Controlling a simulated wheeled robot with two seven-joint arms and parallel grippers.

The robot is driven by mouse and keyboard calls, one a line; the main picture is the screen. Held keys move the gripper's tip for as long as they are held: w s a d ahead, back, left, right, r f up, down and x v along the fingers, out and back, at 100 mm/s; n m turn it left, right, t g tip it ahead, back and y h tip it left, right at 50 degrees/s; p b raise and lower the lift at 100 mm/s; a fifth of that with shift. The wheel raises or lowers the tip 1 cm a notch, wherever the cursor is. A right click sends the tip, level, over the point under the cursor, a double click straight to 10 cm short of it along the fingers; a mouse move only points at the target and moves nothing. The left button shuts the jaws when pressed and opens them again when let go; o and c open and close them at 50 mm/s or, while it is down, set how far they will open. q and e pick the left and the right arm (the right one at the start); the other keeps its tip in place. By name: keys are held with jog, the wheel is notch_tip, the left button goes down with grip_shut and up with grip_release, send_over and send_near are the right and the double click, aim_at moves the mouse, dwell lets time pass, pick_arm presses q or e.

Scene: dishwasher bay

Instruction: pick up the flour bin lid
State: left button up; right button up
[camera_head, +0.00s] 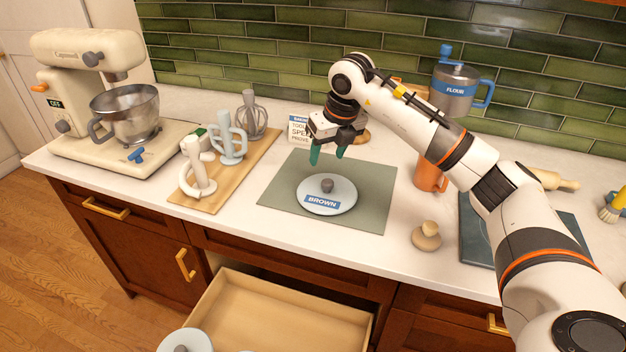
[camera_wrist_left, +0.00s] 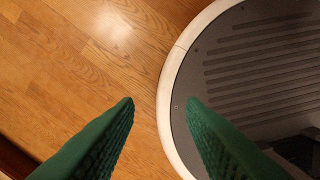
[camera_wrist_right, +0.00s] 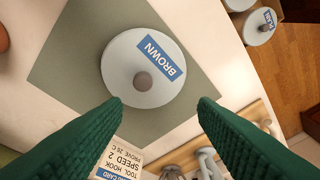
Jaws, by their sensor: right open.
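A round pale grey lid with a dark knob and a blue label reading BROWN (camera_head: 327,195) lies flat on the green-grey mat; it also shows in the right wrist view (camera_wrist_right: 143,68). No lid readably says flour. Lids with knobs are partly visible in the open drawer (camera_head: 185,341); the right wrist view shows one with a blue label (camera_wrist_right: 260,27), too small to read. My right gripper (camera_head: 327,157) is open and empty, pointing down above the mat, behind the BROWN lid and apart from it. My left gripper (camera_wrist_left: 160,101) is open and empty, above the floor.
A blue-handled metal container labelled FLOUR (camera_head: 455,88) stands at the back right. A card (camera_head: 298,128) stands behind the mat. A board (camera_head: 212,192) with mixer tools and a stand mixer (camera_head: 125,110) are left. An orange mug (camera_head: 428,178) and small knobbed object (camera_head: 426,237) are right.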

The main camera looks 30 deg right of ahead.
jog(key=d, duration=0.2)
jog(key=p, duration=0.2)
send_over(328, 182)
jog(key=s, duration=0.2)
jog(key=shift+h, duration=0.3)
jog(key=f, duration=0.4)
jog(key=shift+a+f, duration=0.25)
jog(key=shift+f, duration=0.15)
jog(key=shift+w+f, duration=0.15)
jog(key=shift+f, duration=0.15)
jog(key=x, duration=0.1)
jog(key=p+x, duration=0.1)
jog(key=shift+w+d+f, duration=0.1)
jog(key=shift+d+f, duration=0.15)
jog(key=shift+f, duration=0.15)
jog(key=shift+p+x, duration=0.35)
jog(key=shift+x, duration=0.7)
jog(key=shift+w+f, duration=0.15)
pick_arm(q)
jog(key=r, duration=0.1)
jog(key=s+r, duration=0.1)
jog(key=r, duration=0.1)
jog(key=shift+s+r, duration=0.1)
jog(key=shift+r, duration=0.2)
pick_arm(e)
grip_shut()
